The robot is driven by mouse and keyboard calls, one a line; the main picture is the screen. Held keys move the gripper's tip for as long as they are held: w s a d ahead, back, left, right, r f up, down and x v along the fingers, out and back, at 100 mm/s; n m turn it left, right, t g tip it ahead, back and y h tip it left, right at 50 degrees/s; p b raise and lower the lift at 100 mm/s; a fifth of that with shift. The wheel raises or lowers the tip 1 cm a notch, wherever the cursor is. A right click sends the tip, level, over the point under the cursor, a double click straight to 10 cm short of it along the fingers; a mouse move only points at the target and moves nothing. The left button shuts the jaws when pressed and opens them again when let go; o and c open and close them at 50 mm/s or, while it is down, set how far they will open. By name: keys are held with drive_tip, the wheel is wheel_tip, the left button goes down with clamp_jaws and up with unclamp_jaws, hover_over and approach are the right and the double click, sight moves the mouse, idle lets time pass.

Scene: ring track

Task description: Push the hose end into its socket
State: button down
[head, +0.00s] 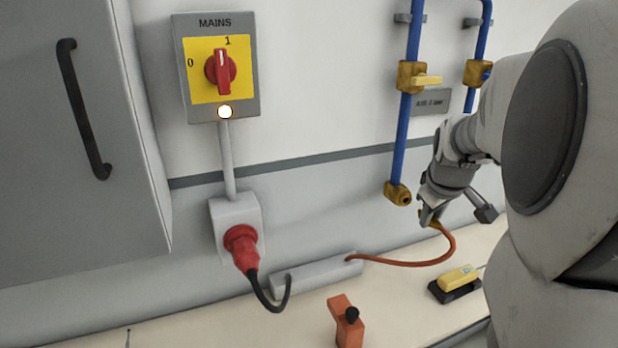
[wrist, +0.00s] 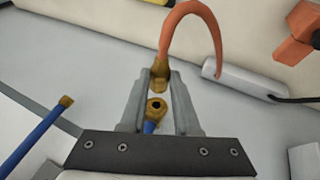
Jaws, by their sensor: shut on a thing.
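The orange hose (head: 420,262) runs from a grey box along the wall and loops up to my gripper (head: 429,214). My gripper is shut on its brass hose end (wrist: 160,76), held between the fingertips. In the head view the fingers partly hide this end. A brass socket (head: 397,193) at the bottom of the left blue pipe (head: 402,135) is just left of my gripper, apart from the hose end. In the wrist view a round-holed brass socket (wrist: 156,107) shows between my fingers. The hose end is not in it.
A second blue pipe (wrist: 35,138) ends in brass at the left of the wrist view. The grey box (head: 318,273), a yellow-and-black item (head: 459,281) and an orange block (head: 345,322) are on the bench. The mains switch (head: 219,66) is at left.

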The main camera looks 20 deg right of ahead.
drive_tip(key=shift+w+a, duration=0.15)
drive_tip(key=shift+w, duration=1.85)
drive_tip(key=shift+w+p, duration=0.4)
drive_tip(key=shift+w, duration=0.2)
idle(0.6)
drive_tip(key=c, duration=0.6)
unclamp_jaws()
drive_tip(key=shift+o, duration=0.2)
drive_tip(key=shift+a+r, duration=0.1)
drive_tip(key=shift+r, duration=0.05)
